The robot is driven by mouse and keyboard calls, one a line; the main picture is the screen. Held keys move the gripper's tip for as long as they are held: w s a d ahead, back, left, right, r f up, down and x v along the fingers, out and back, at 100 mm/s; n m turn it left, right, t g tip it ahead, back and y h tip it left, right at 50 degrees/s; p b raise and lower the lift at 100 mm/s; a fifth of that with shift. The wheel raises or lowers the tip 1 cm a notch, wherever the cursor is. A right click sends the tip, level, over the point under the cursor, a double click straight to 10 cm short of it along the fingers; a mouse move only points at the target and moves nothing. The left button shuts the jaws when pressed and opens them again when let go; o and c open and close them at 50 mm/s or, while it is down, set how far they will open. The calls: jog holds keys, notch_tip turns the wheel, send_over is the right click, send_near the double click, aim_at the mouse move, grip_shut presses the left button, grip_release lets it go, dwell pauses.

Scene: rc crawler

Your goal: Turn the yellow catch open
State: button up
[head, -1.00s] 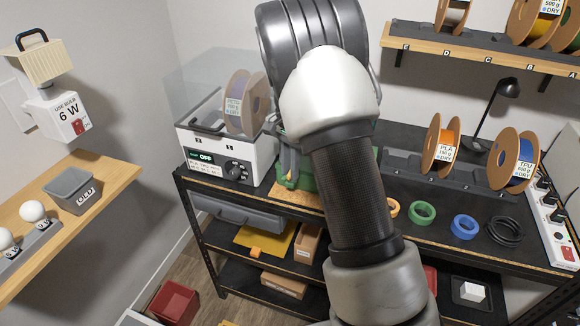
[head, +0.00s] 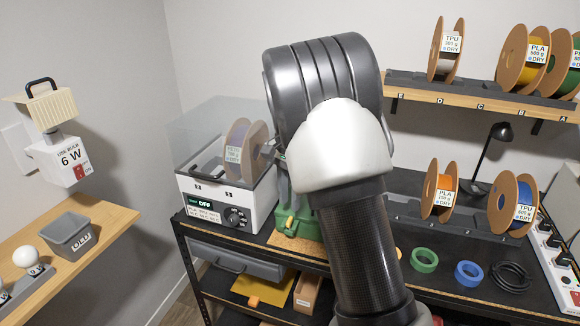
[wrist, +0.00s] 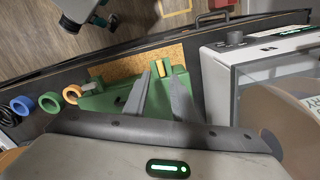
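The yellow catch (head: 289,223) is small and sits on the front of a green device (head: 307,226) in the head view. In the wrist view the catch (wrist: 160,69) shows at the edge of the green device (wrist: 110,97). My gripper (wrist: 158,75) is open, with its two grey fingers pointing at the catch and their tips close to either side of it. I cannot tell whether they touch it. Nothing is held between the fingers. In the head view my arm hides most of the gripper and part of the green device.
The green device stands on a cork mat (head: 290,245) at the bench's front edge. A white dryer box (head: 222,204) with a clear lid and a spool stands close on its left. Green (head: 424,260) and blue (head: 468,273) rings lie to the right.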

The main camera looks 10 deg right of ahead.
notch_tip(320, 180, up, 11)
jog(key=shift+r, duration=0.1)
dwell(0.3)
